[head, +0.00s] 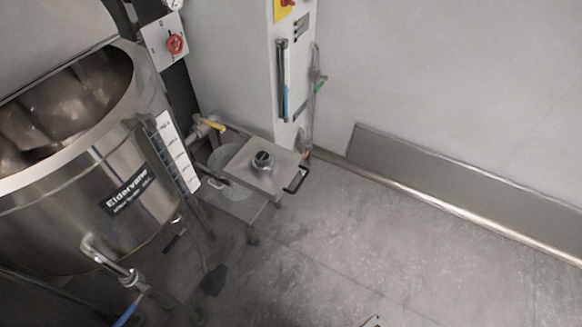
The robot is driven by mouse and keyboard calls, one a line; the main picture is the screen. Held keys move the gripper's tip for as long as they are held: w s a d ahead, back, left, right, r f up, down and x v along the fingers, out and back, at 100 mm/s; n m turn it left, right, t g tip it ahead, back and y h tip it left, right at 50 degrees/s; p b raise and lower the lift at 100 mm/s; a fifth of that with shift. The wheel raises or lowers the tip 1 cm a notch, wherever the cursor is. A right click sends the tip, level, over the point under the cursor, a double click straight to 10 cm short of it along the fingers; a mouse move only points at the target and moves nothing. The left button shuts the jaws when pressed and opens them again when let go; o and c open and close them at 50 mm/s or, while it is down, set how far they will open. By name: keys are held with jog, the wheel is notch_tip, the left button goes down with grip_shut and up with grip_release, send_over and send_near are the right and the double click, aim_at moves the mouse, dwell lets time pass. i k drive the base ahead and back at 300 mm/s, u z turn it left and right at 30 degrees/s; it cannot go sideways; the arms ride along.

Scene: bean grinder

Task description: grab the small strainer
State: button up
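I cannot make out a small strainer for certain. A small dark round piece (262,160) sits on top of a square metal lid or plate (250,178) beside the large kettle. A black handle (297,180) sticks out at that plate's right side. A round light-coloured part (213,158) shows partly behind the plate, and I cannot tell what it is. My gripper is not clearly in view.
A large steel kettle (120,165) fills the left side. A metal skirting (450,175) lines the wall. The floor (400,260) at right is clear.

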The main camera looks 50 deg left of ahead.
aim_at(263, 158)
jog(key=u, duration=0.6)
jog(key=i, duration=0.85)
jog(key=u, duration=1.3)
jog(key=i, duration=0.35)
jog(key=u, duration=0.35)
